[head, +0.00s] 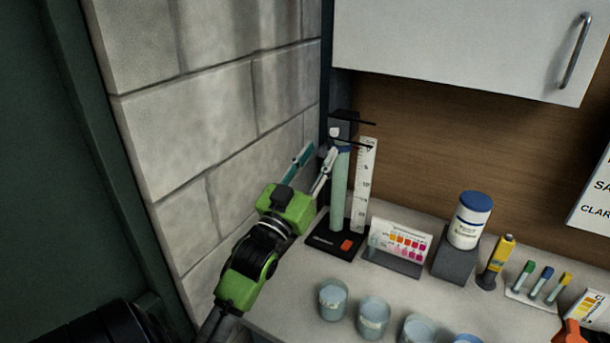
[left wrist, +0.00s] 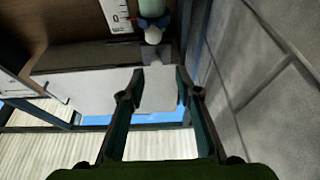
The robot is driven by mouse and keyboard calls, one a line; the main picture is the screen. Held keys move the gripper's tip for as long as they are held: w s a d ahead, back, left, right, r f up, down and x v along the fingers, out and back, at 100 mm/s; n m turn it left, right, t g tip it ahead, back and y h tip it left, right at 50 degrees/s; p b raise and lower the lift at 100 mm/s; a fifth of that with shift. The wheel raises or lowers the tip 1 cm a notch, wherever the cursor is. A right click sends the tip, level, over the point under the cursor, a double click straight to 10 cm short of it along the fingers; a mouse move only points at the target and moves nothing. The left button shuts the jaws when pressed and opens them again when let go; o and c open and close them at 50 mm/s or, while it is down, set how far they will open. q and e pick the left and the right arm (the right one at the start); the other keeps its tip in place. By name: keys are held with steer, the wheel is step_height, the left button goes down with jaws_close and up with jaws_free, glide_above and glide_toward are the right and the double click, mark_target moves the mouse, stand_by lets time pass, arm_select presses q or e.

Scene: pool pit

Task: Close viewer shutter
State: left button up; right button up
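The viewer (head: 340,190) stands at the back left of the counter against the block wall. It has a black base with an orange-red button, a pale green tube, a white scale and a dark top with thin black plates. I cannot tell which part is the shutter or how it is set. My left gripper (head: 315,160) is beside the upper tube, to its left, with its fingers apart and nothing between them. In the left wrist view the open fingers (left wrist: 161,72) point toward the viewer's white knob (left wrist: 152,35). Contact cannot be made out. My right gripper is out of view.
Several cups (head: 373,318) line the counter's front. A wall cabinet (head: 470,45) hangs above. The block wall (head: 200,120) is close on the left.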

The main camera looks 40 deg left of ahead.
arm_select(q)
steer(key=v, duration=0.6)
steer(key=shift+s, duration=0.4)
steer(key=shift+f, duration=0.1)
